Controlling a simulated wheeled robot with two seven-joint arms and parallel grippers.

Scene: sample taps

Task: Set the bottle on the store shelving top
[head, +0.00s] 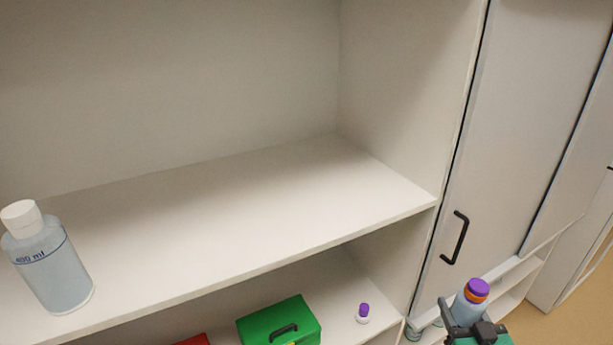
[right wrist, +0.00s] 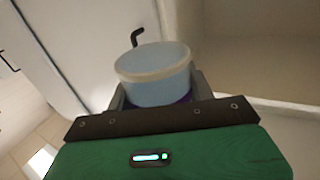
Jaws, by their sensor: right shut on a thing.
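My right gripper (head: 474,324) is at the lower right of the head view, shut on a bottle (head: 466,309). The bottle has a pale blue-grey body with an orange ring and a purple cap. In the right wrist view the bottle (right wrist: 152,78) shows its round pale end between the fingers. The white store shelving (head: 230,215) fills the left and middle of the head view. The gripper and bottle are right of its shelf boards, apart from them and in front of a cabinet door. My left gripper is not in view.
A clear 400 ml bottle with a white cap (head: 55,270) stands at the shelf's left. The rest of that board is bare. The shelf below holds a green box (head: 270,325), a small purple-capped bottle (head: 363,313) and a red thing (head: 192,341). A cabinet door has a black handle (head: 455,237).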

